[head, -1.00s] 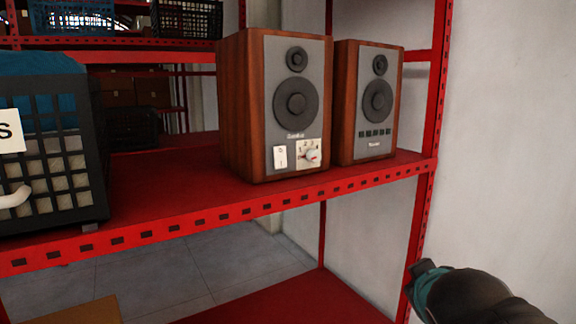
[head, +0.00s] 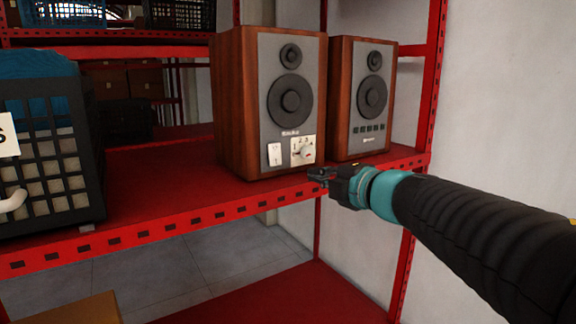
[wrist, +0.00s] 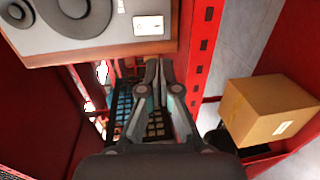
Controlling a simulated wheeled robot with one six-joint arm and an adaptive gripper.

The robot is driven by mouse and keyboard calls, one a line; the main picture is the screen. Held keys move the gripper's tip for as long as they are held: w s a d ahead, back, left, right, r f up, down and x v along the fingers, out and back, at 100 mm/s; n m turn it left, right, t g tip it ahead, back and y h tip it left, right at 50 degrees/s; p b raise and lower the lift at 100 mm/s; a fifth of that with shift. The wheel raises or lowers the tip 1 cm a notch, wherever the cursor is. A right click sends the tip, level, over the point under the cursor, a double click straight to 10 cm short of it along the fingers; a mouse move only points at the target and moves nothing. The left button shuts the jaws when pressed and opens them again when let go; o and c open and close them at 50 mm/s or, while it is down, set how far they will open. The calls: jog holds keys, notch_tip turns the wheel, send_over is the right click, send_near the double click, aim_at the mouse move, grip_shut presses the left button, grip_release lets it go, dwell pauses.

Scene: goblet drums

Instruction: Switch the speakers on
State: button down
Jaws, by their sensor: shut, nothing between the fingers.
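Two wooden speakers with grey fronts stand side by side on a red shelf (head: 150,180). The left speaker (head: 230,100) has a white rocker switch (head: 275,154) and a dial plate with a knob (head: 304,151) low on its front. The right speaker (head: 342,100) has a row of small dark buttons. My gripper (head: 316,175) is shut and empty, in front of the shelf edge, below and right of the dial. In the wrist view, the fingertips (wrist: 153,72) point toward the left speaker's lower edge, with the white switch (wrist: 148,25) just beyond them.
A dark crate (head: 45,170) with blue and pale contents stands left on the same shelf. A cardboard box (wrist: 265,110) sits lower down, right in the wrist view. The red perforated upright (head: 425,110) and white wall bound the right side. The shelf between crate and speakers is clear.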

aim_at(276, 164)
jog(key=b+x, duration=0.1)
jog(key=x, duration=1.3)
